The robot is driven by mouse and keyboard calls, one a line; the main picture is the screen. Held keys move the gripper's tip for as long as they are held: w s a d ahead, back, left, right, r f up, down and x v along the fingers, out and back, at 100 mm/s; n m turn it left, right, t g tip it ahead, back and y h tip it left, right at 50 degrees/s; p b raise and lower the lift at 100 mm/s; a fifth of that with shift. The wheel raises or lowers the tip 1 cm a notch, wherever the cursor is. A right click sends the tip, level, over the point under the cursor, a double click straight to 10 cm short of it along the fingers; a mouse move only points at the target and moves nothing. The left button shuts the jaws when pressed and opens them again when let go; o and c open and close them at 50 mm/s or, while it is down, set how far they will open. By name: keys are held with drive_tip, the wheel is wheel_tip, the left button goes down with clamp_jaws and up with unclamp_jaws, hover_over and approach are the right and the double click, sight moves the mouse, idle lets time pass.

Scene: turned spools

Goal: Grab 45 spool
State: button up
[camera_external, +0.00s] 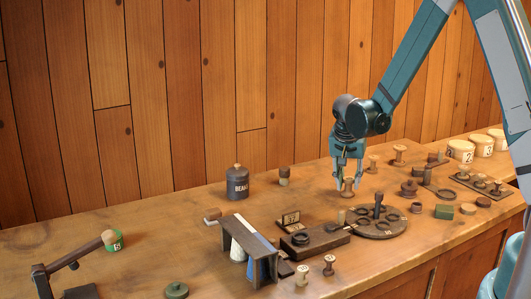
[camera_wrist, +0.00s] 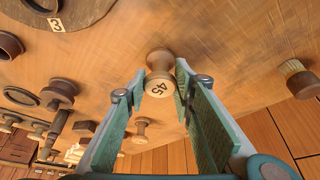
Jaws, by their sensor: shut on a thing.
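The 45 spool (camera_wrist: 159,85) is a pale turned wooden spool with "45" in dark figures on its near end face. It lies between my fingertips in the wrist view. In the external view the spool (camera_external: 348,188) shows below my fingers at the bench top; whether it touches the wood I cannot tell. My gripper (camera_wrist: 161,70) is shut on the spool, one finger at each side. In the external view my gripper (camera_external: 347,178) points down, and its fingers partly cover the spool.
A round dark tray with ring-shaped holes (camera_external: 398,229) and a dark wooden block (camera_external: 318,243) stand in front. A dark jar (camera_external: 237,183) stands left. Bench behind my gripper is fairly clear.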

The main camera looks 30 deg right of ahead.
sight(349, 179)
drive_tip(key=shift+r, duration=0.2)
drive_tip(key=shift+r, duration=4.85)
